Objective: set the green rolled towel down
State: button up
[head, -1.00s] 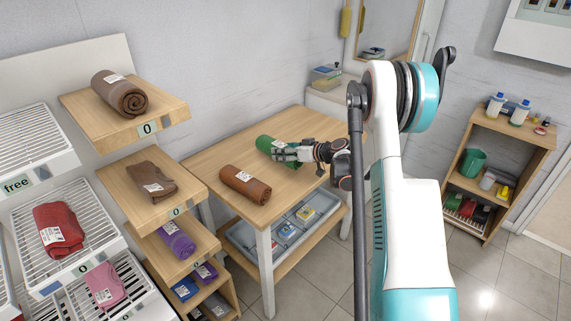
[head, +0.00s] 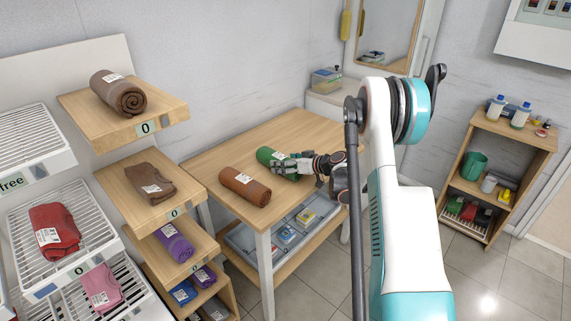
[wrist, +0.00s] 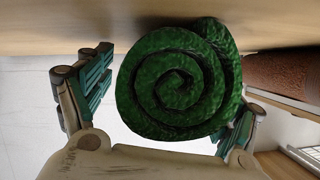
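In the wrist view the towel's spiral end (wrist: 178,85) sits between the fingers, against the tabletop at the top of the picture. A clear gap shows between the towel and the left finger. The right finger is close beside the towel and partly hidden by it; whether it touches I cannot tell. The fingers are spread and do not clamp the towel.
A brown rolled towel (head: 245,187) lies close by on the same table, left of the green one; it also shows in the wrist view (wrist: 285,75). The table's back part is clear. Wooden shelves with towels (head: 150,183) stand left, a small cabinet (head: 497,172) right.

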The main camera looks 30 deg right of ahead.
jog(key=shift+s+r, duration=0.1)
jog(key=shift+r, duration=0.05)
jog(key=p+v, duration=0.4)
jog(key=v, duration=0.7)
jog(key=shift+r, duration=0.15)
jog(key=shift+s+d, duration=0.15)
jog(key=shift+s, duration=0.2)
